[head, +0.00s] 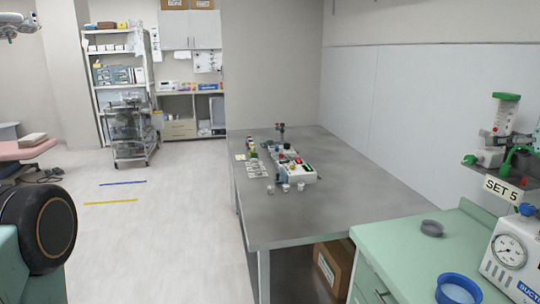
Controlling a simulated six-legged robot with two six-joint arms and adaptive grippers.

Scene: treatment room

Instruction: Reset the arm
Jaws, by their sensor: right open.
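The task names no separate object, only the arm. A large black round joint (48,229) with a bronze ring and a teal housing fills the lower left of the head view. It looks like part of my own arm, very close to the camera. No gripper fingers can be made out in the head view, so I see neither gripper touching or holding anything.
A grey metal table (370,205) holds several small vials and devices (285,165). A green counter (395,255) at right bears a grey dish (432,228), a blue bowl (458,289) and a suction gauge unit (510,250). A cart (130,130) stands behind. The left floor is mostly clear.

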